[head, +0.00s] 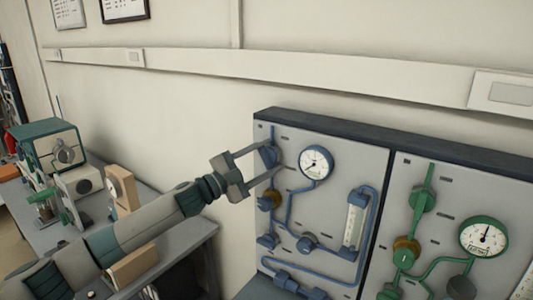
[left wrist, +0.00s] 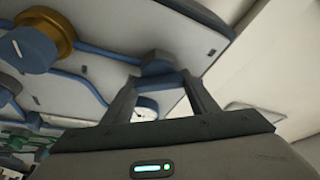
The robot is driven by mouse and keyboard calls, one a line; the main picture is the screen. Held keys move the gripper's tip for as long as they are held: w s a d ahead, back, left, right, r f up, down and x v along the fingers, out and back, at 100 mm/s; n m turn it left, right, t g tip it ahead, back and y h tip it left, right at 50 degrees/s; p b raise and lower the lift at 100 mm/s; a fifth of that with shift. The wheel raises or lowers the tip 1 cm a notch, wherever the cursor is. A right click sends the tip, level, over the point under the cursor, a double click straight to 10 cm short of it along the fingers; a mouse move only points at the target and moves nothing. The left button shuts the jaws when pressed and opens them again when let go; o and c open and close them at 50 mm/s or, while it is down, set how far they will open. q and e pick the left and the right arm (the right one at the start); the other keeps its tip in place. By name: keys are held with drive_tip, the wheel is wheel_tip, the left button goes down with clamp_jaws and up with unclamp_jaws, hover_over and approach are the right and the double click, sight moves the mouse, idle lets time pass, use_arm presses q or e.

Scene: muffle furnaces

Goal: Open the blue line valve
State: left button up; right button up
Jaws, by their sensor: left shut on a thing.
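The blue line runs over the left wall panel (head: 340,185). At its upper left is a round blue fitting (head: 269,155), partly hidden by my left gripper (head: 281,157). The fingers reach the panel from the left, one above and one below this fitting, and are shut on it. In the left wrist view the blue fitting (left wrist: 158,66) shows between the finger ends. Below it on the line is a blue knob with a brass collar (head: 269,199), which also shows in the left wrist view (left wrist: 35,45). I cannot tell the handle's angle. My right gripper is out of view.
A white dial gauge (head: 316,162) sits just right of the gripper. A flow tube (head: 354,224) and a lower blue knob (head: 307,243) are further along. A green line with a gauge (head: 484,237) is at right. A bench (head: 165,235) with equipment stands at left.

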use_arm(q)
drive_tip(key=m+p, duration=0.1)
drive_tip(key=m, duration=0.1)
drive_tip(key=m+g+p, duration=0.1)
drive_tip(key=m+p, duration=0.1)
drive_tip(key=shift+r+m+g+y, duration=0.1)
drive_tip(key=shift+m+g+y, duration=0.2)
drive_tip(key=shift+f+m+g+y+p, duration=0.3)
drive_tip(key=shift+m+g+p, duration=0.1)
drive_tip(key=shift+m+p, duration=0.5)
drive_tip(key=o, duration=1)
drive_tip(key=shift+o, duration=0.2)
drive_tip(key=shift+s+a, duration=0.1)
